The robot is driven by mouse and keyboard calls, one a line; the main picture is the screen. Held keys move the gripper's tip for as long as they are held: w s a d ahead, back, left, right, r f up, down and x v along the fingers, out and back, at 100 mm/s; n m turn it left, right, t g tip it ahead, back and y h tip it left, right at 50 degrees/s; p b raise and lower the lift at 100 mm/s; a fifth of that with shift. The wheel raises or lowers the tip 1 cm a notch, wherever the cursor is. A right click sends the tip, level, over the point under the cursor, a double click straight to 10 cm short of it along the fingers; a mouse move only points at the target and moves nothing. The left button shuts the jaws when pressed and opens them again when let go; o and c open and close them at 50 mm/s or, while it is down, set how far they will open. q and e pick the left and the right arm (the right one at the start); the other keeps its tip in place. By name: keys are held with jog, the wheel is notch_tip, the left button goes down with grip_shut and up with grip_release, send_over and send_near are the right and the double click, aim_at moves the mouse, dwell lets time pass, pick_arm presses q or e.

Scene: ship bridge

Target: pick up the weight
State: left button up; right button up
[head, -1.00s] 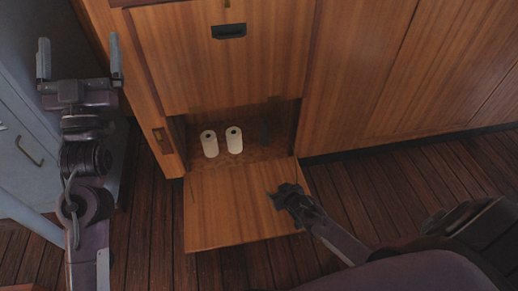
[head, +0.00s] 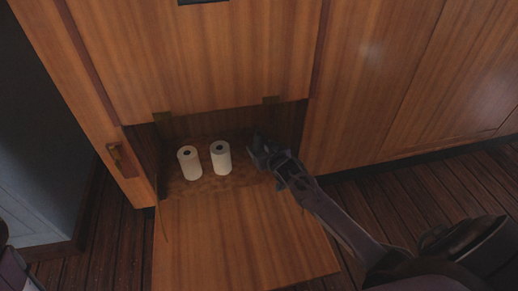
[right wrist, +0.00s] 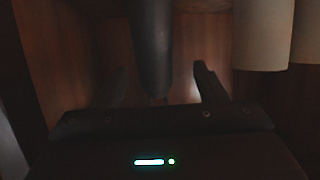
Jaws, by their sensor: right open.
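The weight appears to be the dark, smooth cylinder (right wrist: 150,45) in the right wrist view. It stands between the two fingers of my right gripper (right wrist: 158,82), with a visible gap on each side. In the head view my right gripper (head: 258,151) reaches into the low cabinet compartment, right of two white rolls. It is open, and it hides the weight there or is too dark to tell apart from it. My left gripper is out of the head view; only a bit of my left arm shows at the lower left edge.
Two white paper rolls (head: 190,163) (head: 221,158) stand upright in the compartment left of my gripper. The flap door (head: 235,235) lies open in front. The cabinet front (head: 200,65) rises above the opening, and its right side wall is close to my gripper.

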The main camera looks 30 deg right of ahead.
jog(key=shift+w+f+b, duration=0.3)
jog(key=shift+w+f, duration=0.05)
jog(key=shift+w, duration=0.15)
jog(key=b+x, duration=0.4)
jog(key=shift+w+d+b, duration=0.25)
jog(key=shift+d+b, duration=0.1)
jog(key=shift+w, duration=0.2)
grip_shut()
jog(key=shift+w+r, duration=0.15)
jog(key=shift+r, duration=0.2)
